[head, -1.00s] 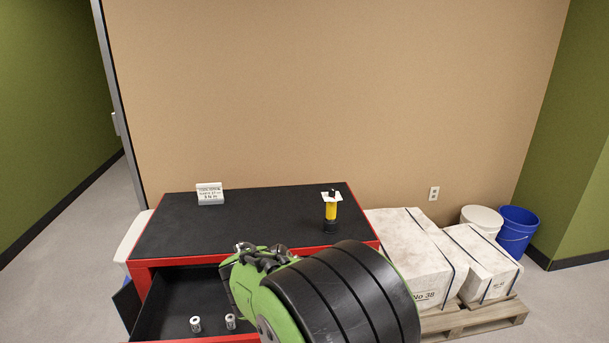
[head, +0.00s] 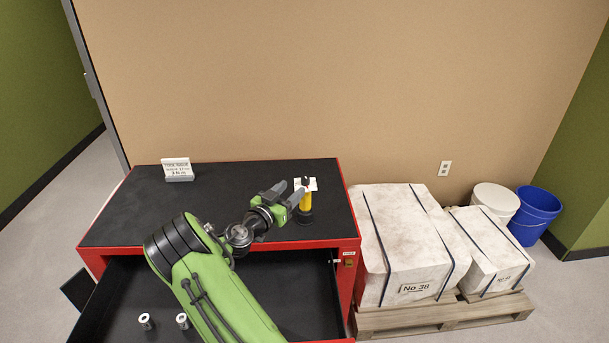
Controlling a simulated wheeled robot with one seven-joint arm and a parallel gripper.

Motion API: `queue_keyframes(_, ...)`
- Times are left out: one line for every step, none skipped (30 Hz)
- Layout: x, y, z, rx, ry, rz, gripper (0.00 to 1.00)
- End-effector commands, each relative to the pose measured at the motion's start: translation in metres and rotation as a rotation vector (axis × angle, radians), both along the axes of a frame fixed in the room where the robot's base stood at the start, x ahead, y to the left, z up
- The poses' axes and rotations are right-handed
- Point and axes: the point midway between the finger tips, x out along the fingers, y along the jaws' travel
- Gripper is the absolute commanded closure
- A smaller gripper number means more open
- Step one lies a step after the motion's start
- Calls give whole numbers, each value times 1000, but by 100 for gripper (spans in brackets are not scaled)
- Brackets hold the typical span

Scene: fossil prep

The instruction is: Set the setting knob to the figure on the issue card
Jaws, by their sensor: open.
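The yellow tool (head: 306,203) stands upright on a black base at the right of the black bench top. A white plate (head: 312,185) and a small dark knob (head: 305,181) are at its top. The issue card (head: 176,166) stands in a holder at the back left of the bench; its print is too small to read surely. My gripper (head: 289,188) is open just left of the tool's upper part, its fingers pointing toward it. The fingers partly overlap the tool in the picture, and I cannot tell whether they touch it.
The red-framed bench (head: 240,245) has an open drawer (head: 110,310) at the front. Two metal cylinders (head: 146,321) (head: 182,321) stand in it. White blocks (head: 405,240) sit on a pallet (head: 440,318) at right, with white (head: 496,200) and blue (head: 536,215) buckets behind.

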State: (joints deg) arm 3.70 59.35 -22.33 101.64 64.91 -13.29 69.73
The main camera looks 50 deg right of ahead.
Motion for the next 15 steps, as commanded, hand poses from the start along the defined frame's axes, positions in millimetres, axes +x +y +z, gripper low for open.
queue_keyframes(0,-14,1,-2,-2,-4,49)
queue_keyframes(1,-22,1,-2,-2,-4,49)
queue_keyframes(2,-32,1,-2,-2,-4,49)
queue_keyframes(3,-39,1,-1,-2,-3,49)
queue_keyframes(3,-46,0,-1,-1,-4,49)
queue_keyframes(4,-55,0,0,-2,-3,49)
queue_keyframes(5,-61,1,-1,-1,-4,49)
queue_keyframes(6,-66,1,-1,-1,-2,49)
queue_keyframes(6,-73,0,-1,0,-3,49)
queue_keyframes(7,-77,0,0,0,-2,49)
queue_keyframes(8,-80,0,1,-1,-1,49)
queue_keyframes(8,-83,0,0,0,-1,49)
queue_keyframes(8,-85,0,1,1,-1,49)
queue_keyframes(8,-87,0,1,1,-1,49)
queue_keyframes(9,-87,0,2,1,0,49)
